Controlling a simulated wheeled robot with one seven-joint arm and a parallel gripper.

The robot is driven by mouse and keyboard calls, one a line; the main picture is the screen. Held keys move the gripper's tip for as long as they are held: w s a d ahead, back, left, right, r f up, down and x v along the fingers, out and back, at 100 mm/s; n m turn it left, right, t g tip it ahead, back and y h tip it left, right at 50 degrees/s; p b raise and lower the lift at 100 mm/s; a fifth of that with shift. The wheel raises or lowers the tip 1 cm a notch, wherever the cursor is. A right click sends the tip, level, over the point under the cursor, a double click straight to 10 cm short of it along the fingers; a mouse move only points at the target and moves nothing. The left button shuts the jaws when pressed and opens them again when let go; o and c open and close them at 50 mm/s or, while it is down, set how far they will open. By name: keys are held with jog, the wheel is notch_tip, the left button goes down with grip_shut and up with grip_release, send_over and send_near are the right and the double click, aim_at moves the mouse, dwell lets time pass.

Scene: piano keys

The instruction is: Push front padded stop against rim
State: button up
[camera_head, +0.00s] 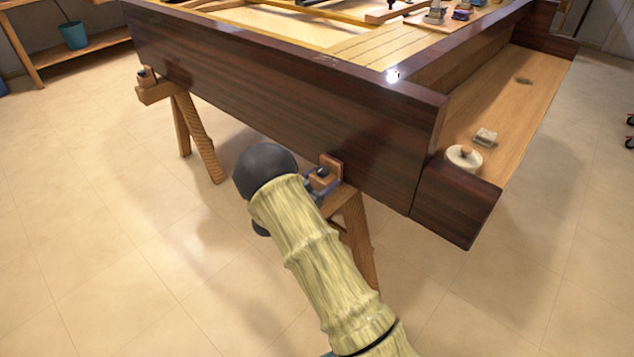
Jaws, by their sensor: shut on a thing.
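The piano case's dark wooden rim (270,105) runs across the view, raised on trestles. The front padded stop (331,166), a small wooden block with a dark part, sits on the near trestle (361,235) at the rim's lower edge. Whether it touches the rim cannot be told. My gripper (314,185) is at this stop, shut on it, mostly hidden behind my dark wrist and pale sleeved arm. A second stop (148,76) sits on the far-left trestle (187,130) beside the rim.
A wooden key ledge (510,100) at the right holds a round pale item (464,157) and a small block (485,137). Small tools lie on a board (455,18) atop the case. A shelf with a blue pot (74,35) stands back left. The tiled floor (120,260) is clear.

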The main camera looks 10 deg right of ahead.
jog(key=o, duration=1.4)
jog(key=shift+a, duration=0.1)
jog(key=p+v, duration=0.3)
jog(key=v, duration=1.4)
jog(key=shift+s+a, duration=0.1)
jog(key=shift+s, duration=0.05)
jog(key=shift+a, duration=0.1)
jog(key=shift+r, duration=0.1)
